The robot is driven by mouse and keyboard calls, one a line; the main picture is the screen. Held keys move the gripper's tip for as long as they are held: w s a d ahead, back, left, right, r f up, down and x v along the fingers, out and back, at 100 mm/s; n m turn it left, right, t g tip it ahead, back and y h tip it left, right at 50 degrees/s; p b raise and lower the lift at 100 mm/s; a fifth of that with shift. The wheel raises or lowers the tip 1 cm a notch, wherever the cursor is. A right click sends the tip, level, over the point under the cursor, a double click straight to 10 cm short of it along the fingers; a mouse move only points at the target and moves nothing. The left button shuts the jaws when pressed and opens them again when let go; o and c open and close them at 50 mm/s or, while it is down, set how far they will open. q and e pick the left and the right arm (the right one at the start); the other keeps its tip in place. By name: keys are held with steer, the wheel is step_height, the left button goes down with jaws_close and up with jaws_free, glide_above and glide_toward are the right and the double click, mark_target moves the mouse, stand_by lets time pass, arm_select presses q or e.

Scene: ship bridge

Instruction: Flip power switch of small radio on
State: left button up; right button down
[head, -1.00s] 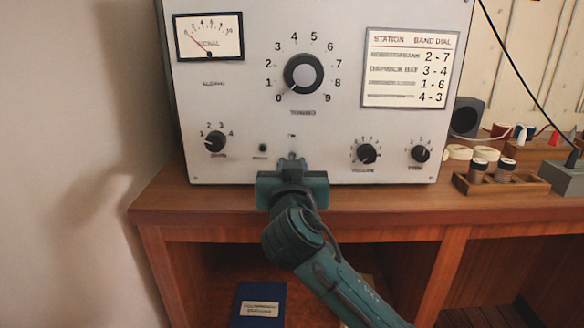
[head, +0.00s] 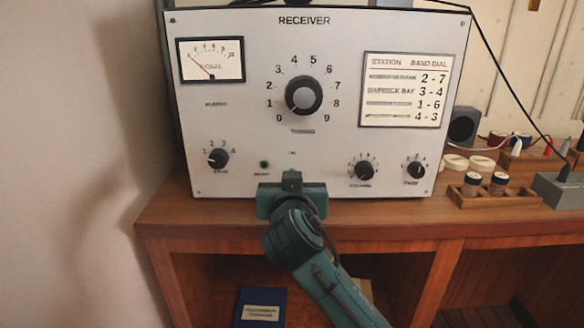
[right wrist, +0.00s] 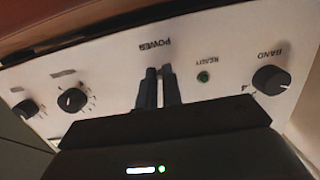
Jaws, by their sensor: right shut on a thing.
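The radio is a light grey receiver (head: 230,120) with a dial, knobs and a signal meter (head: 210,60). My right gripper (head: 291,178) is at the lower middle of its front panel, below the small label there. In the right wrist view its two dark fingers (right wrist: 160,84) are close together under the POWER label (right wrist: 155,44), at the panel. They are shut on the power switch, which they hide, so I cannot tell its position. The READY lamp (right wrist: 203,77) beside them looks dark green. My left gripper is not in view.
The band knob (head: 217,158) is left of my right gripper, and two more knobs (head: 364,171) (head: 416,170) are to its right. The receiver stands on a wooden desk (head: 400,212). A small rack with jars (head: 485,192) stands to the right.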

steer(key=shift+r+g+p, duration=0.5)
steer(key=shift+r+p, duration=0.2)
steer(key=shift+p, duration=0.35)
arm_select(q)
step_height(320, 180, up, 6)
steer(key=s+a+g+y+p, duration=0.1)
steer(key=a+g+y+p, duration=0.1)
steer(key=p, duration=1.2)
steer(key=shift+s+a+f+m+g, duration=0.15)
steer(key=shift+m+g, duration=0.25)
arm_select(e)
steer(key=shift+w+r+g, duration=0.1)
steer(key=shift+r+g, duration=0.05)
steer(key=shift+g, duration=1)
steer(key=shift+w+r+g, duration=0.1)
steer(key=shift+r+g, duration=0.1)
steer(key=shift+g, duration=1)
steer(key=shift+w+r+g, duration=0.1)
steer(key=shift+r+g, duration=0.05)
steer(key=shift+g, duration=1)
arm_select(q)
steer(key=shift+p, duration=0.3)
arm_select(e)
steer(key=c, duration=1.6)
jaws_free()
steer(key=shift+o, duration=0.2)
steer(key=shift+r, duration=0.15)
